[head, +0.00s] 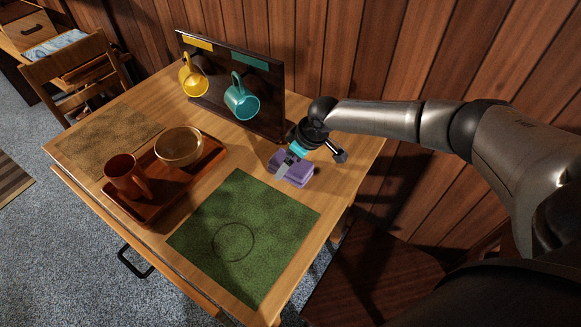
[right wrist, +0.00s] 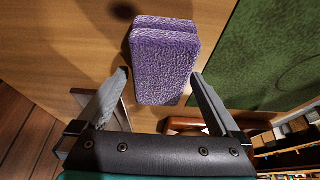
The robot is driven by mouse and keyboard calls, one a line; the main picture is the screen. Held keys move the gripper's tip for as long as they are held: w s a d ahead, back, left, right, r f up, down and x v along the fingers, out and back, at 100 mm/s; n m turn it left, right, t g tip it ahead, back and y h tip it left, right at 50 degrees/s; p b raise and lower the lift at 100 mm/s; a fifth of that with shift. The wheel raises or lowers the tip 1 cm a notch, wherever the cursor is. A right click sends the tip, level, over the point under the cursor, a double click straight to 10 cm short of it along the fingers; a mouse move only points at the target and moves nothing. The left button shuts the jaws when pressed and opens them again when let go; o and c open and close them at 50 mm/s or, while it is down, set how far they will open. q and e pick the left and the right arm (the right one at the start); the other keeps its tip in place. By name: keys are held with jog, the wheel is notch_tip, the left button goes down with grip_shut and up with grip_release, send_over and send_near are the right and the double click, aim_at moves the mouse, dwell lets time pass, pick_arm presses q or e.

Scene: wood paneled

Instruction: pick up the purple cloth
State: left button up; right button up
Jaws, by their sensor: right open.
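The purple cloth (head: 291,167) is a folded, block-like bundle on the wooden table, between the rack's base and the green mat. In the right wrist view the cloth (right wrist: 163,55) lies ahead of the jaws, its near end between the fingertips. My right gripper (head: 284,164) is over the cloth in the head view and partly covers it. In the right wrist view its two fingers (right wrist: 160,76) are spread apart, one on each side of the cloth's near end, with nothing gripped. Whether either finger touches the cloth is unclear. My left gripper is not in view.
A dark rack (head: 230,65) with a yellow mug (head: 193,80) and a teal mug (head: 241,101) stands behind the cloth. The green mat (head: 242,230) lies bare in front. A brown tray (head: 208,161) holds a red-brown mug (head: 122,174) and a bowl (head: 179,148).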

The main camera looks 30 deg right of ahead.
jog(key=shift+f, duration=0.25)
dwell(0.3)
jog(key=c, duration=1.2)
jog(key=shift+r, duration=0.1)
jog(key=shift+r, duration=0.1)
notch_tip(320, 180, up, 20)
jog(key=p, duration=0.5)
